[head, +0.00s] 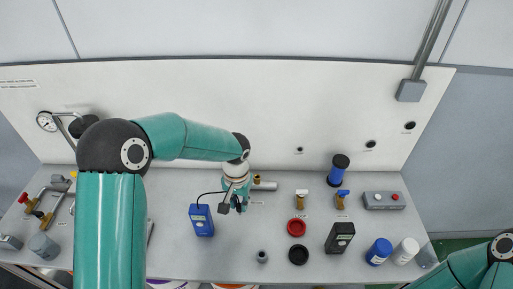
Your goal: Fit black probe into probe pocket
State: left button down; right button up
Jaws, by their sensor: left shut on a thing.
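My left gripper (235,204) is low over the middle of the bench, its arm reaching in from the left. It is shut on a small dark thing that looks like the black probe; the fingers hide most of it. A thin black cable (211,193) loops from the top of a blue handheld meter (201,220) towards the gripper. The meter lies just left of the gripper, apart from it. I cannot make out the probe pocket at this size. My right arm shows at the lower right corner, but its gripper is out of the picture.
Right of the gripper are a red ring (296,227), a black ring (298,255), a black handheld device (340,237), a blue-capped bottle (379,251) and a grey button box (384,200). Valves and pipework (47,203) stand far left. A white back panel (300,110) rises behind the bench.

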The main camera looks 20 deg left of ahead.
pick_arm(q)
jog(key=w+r+m+p, duration=0.1)
jog(key=w+r+m, duration=0.3)
jog(key=w, duration=0.4)
jog(key=w+r+m+p, duration=0.1)
jog(key=w+r+m, duration=0.25)
jog(key=w, duration=0.45)
jog(key=shift+m, duration=0.45)
jog(key=f, duration=0.5)
jog(key=shift+s+d+f, duration=0.25)
jog(key=shift+d+f, duration=0.05)
jog(key=shift+f, duration=0.15)
jog(key=shift+f+b, duration=0.95)
jog(key=shift+f, duration=0.85)
dwell(0.5)
jog(key=c, duration=0.9)
grip_release()
jog(key=shift+c, duration=0.2)
